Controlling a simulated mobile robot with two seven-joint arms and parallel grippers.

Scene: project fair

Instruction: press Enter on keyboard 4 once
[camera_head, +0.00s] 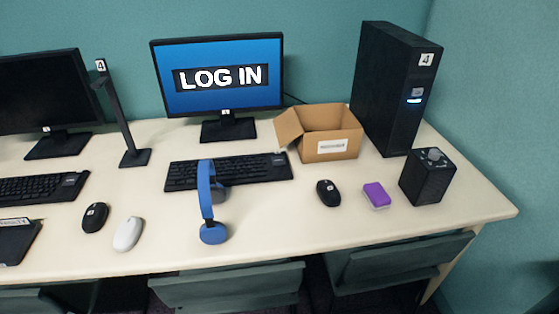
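A black keyboard (255,169) lies in the middle of the white table, in front of a monitor (224,75) with a blue "LOG IN" screen. Blue headphones (205,190) stand in front of it and hide part of its keys. The Enter key is too small to pick out, and I cannot read a number on this keyboard. A second black keyboard (40,188) lies at the left edge, partly out of view. A black computer tower (385,90) labelled 4 stands at the back right. Neither of my grippers is in view.
An open cardboard box (325,140) stands right of the middle keyboard. A black mouse (328,192), a purple block (376,194) and a black cube (427,176) are further right. A tall black stand (120,120) is at its left.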

